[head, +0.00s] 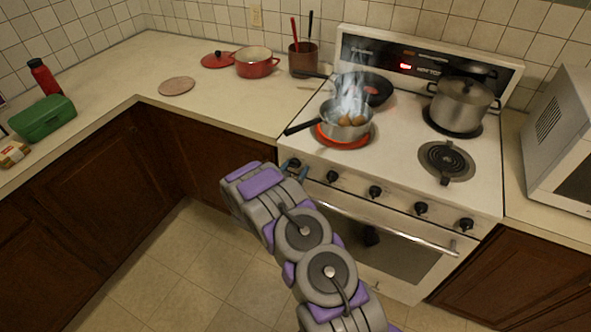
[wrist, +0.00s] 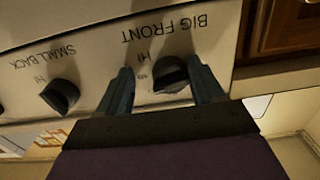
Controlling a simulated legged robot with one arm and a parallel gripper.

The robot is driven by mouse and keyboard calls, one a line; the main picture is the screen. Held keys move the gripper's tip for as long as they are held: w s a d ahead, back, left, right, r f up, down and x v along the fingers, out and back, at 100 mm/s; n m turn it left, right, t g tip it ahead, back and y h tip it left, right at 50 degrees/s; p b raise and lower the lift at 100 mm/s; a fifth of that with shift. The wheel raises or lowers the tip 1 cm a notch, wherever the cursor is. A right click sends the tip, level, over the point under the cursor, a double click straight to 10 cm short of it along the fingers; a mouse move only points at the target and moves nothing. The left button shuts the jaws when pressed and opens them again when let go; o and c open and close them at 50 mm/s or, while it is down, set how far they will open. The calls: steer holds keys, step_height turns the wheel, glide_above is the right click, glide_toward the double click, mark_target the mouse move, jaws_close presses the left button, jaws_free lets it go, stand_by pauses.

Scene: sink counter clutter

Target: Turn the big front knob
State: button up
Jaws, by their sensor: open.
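The big front knob (wrist: 171,76) is black, under upside-down "BIG FRONT" lettering in the wrist view. In the head view it is the leftmost knob (head: 294,162) on the stove front, partly hidden by my gripper. My gripper (wrist: 162,68) is open, with one blue-grey finger on each side of the knob. A gap shows on the left; on the right the finger is very close, and I cannot tell whether it touches. In the head view my gripper (head: 293,171) is at the stove's front left corner. The front left burner (head: 343,141) glows red under a steaming saucepan (head: 346,125).
The small back knob (wrist: 60,96) is beside it in the wrist view. A steel pot (head: 464,104) and a dark frying pan (head: 372,88) stand at the stove's back. The saucepan's handle (head: 302,127) sticks out left over the counter. The oven handle (head: 390,225) runs below the knobs.

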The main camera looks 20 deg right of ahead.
steer(key=shift+w+a+r, duration=0.1)
steer(key=shift+w+a, duration=0.1)
steer(key=shift+a, duration=0.25)
steer(key=shift+w+a+r, duration=0.1)
steer(key=shift+w+a, duration=0.1)
steer(key=shift+a, duration=0.2)
steer(key=shift+s+a+r, duration=0.1)
steer(key=shift+a, duration=0.05)
steer(key=shift+c, duration=0.5)
steer(key=shift+d+f, duration=0.2)
steer(key=shift+d, duration=0.65)
steer(key=c, duration=0.6)
steer(key=shift+a, duration=0.2)
steer(key=c, duration=0.3)
steer(key=shift+a, duration=0.15)
steer(key=shift+c, duration=0.2)
